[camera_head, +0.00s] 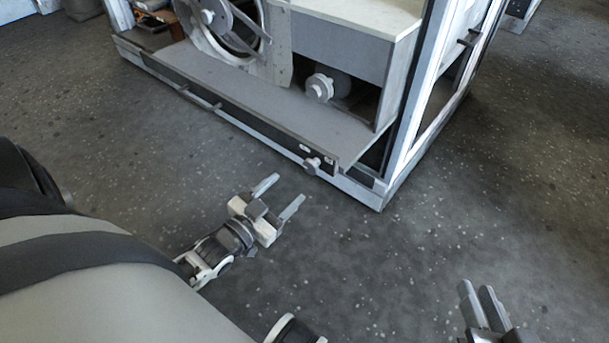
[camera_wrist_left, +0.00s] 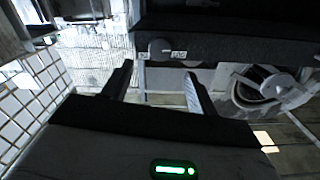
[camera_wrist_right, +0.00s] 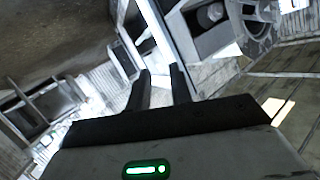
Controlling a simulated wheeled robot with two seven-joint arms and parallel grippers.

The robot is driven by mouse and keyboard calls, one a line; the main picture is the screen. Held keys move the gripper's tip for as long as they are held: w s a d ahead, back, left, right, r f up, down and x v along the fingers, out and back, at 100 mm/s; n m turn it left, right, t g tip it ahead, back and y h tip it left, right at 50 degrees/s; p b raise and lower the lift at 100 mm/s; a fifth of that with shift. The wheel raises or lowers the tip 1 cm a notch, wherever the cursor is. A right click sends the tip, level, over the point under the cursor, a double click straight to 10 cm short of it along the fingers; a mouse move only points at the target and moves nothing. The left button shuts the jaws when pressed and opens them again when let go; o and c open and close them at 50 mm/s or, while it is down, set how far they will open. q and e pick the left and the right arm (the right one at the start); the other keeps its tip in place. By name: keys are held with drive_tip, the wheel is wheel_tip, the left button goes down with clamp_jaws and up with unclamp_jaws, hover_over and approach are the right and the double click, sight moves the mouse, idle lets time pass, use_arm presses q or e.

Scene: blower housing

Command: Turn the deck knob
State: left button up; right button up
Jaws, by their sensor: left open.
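The deck knob (camera_head: 312,163) is a small light grey knob on the dark front edge of the housing's deck (camera_head: 262,108), near its right end. It also shows in the left wrist view (camera_wrist_left: 158,47), beyond the fingers and roughly centred between them. My left gripper (camera_head: 285,190) is open and empty. Its fingertips point toward the knob from in front of the deck edge, with a gap between them and the knob. My right gripper (camera_head: 476,288) is empty at the lower right, well away from the knob, with a narrow gap between its fingers.
A larger round pale fitting (camera_head: 319,88) sits on the deck behind the knob. A big blower wheel (camera_head: 226,25) stands further left. A dark bar handle (camera_head: 199,98) juts from the front edge. A white frame post (camera_head: 407,110) rises to the right. The floor in front is clear.

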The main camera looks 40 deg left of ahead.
sight(309, 168)
use_arm(q)
drive_tip(key=w, duration=0.2)
drive_tip(key=w+b, duration=0.1)
drive_tip(key=w, duration=0.4)
drive_tip(key=shift+w+d+f+b, duration=0.1)
drive_tip(key=shift+d+b, duration=0.15)
drive_tip(key=shift+b, duration=0.15)
drive_tip(key=shift+w, duration=0.3)
drive_tip(key=c, duration=1)
use_arm(e)
drive_tip(key=shift+w+a+r+m+t+y, duration=0.2)
drive_tip(key=shift+a+r+m+t+y, duration=0.1)
drive_tip(key=shift+a+r+m+y, duration=0.15)
